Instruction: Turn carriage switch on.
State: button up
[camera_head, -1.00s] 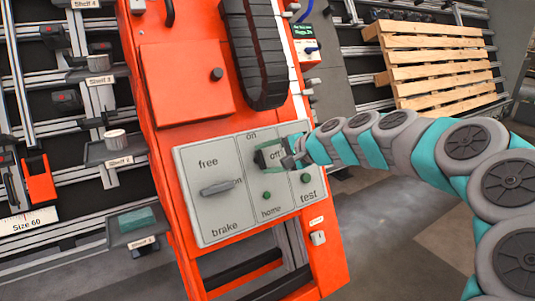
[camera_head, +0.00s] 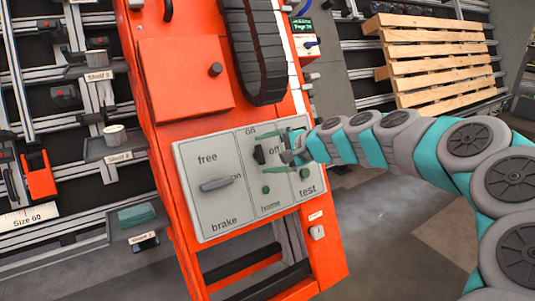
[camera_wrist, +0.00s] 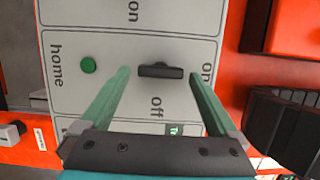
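The carriage switch is a small black bar knob (camera_head: 259,155) in the middle section of the grey control panel (camera_head: 215,221), with "on" above it and "off" to its right. In the wrist view the knob (camera_wrist: 160,71) lies in line with the "on" label. My gripper (camera_head: 257,158) is open. Its two green fingers spread above and below the knob in the head view. In the wrist view the gripper (camera_wrist: 160,74) has one fingertip on each side of the knob, with visible gaps, apart from it.
A grey lever (camera_head: 216,184) marked free, on and brake is left of the knob. Green buttons sit by "home" (camera_head: 266,189) and "test" (camera_head: 305,174). A black cable chain (camera_head: 254,60) hangs above the panel. Shelving stands left, a wooden pallet (camera_head: 437,62) right.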

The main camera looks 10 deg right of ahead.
jog(key=shift+v, duration=3.9)
